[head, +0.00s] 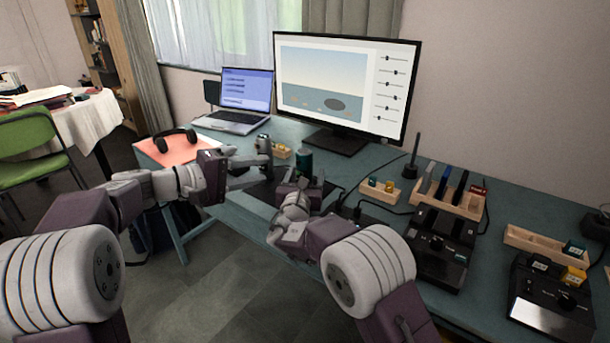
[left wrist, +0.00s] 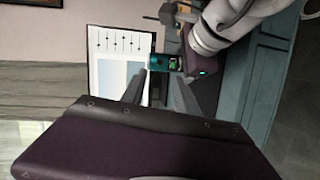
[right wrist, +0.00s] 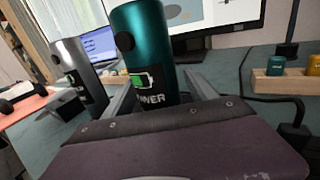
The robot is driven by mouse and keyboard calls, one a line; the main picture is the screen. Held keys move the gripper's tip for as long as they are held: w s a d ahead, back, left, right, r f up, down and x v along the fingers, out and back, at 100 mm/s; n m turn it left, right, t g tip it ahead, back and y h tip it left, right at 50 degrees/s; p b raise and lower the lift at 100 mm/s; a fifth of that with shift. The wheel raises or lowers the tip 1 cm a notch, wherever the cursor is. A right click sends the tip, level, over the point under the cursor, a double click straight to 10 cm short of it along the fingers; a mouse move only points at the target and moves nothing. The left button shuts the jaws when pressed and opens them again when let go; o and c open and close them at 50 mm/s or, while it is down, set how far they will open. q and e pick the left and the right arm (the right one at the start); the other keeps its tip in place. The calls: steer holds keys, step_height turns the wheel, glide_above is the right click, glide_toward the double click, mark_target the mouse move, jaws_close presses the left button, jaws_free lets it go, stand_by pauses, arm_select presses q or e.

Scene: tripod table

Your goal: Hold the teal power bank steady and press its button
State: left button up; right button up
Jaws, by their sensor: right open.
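The teal power bank (head: 305,162) stands upright on the table, partly hidden by my right gripper (head: 304,182). In the right wrist view the power bank (right wrist: 148,48) rises between the two spread fingers, with a battery label and a dark round spot on its side. My right gripper is open around it; whether a finger touches it I cannot tell. My left gripper (head: 257,169) is open and empty, left of the power bank and pointing towards it. In the left wrist view the power bank (left wrist: 158,63) shows beyond the fingertips.
A grey cylinder (right wrist: 78,72) stands left of the power bank, close to my left gripper. A monitor (head: 345,92) and a laptop (head: 240,100) stand behind. Headphones (head: 176,138) lie on a red mat at the left. Small wooden trays (head: 381,192) and black devices (head: 442,240) fill the right.

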jaws_close()
arm_select(q)
jaws_close()
stand_by(1.7)
